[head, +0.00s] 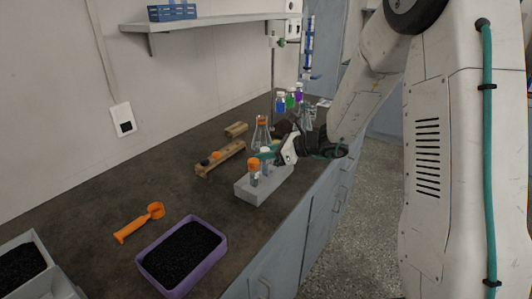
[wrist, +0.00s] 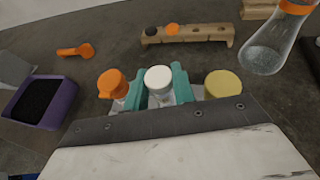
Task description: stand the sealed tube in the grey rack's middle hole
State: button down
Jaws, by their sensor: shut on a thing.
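The grey rack (head: 258,193) stands near the bench's front edge. An orange-capped tube (head: 254,166) stands in its near end; its cap (wrist: 112,83) is left of my gripper in the wrist view. A yellow-capped tube (wrist: 222,84) is on the right there. My gripper (wrist: 159,86) is shut on a white-capped tube (wrist: 158,77), with one teal finger on each side. The held tube looks upright and lies between the other two caps, over the rack's middle. Its lower end and the middle hole are hidden, so I cannot tell how deep it sits.
A wooden rack (head: 220,159) with dark and orange caps lies behind. A flask with an orange collar (head: 262,133) stands close beyond the grey rack. An orange scoop (head: 140,222) and a purple tray of black grains (head: 221,242) are to the left. Bench between them is clear.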

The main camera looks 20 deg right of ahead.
jog(key=shift+f, duration=0.2)
jog(key=c, duration=1.2)
grip_release()
jog(key=shift+o, duration=0.2)
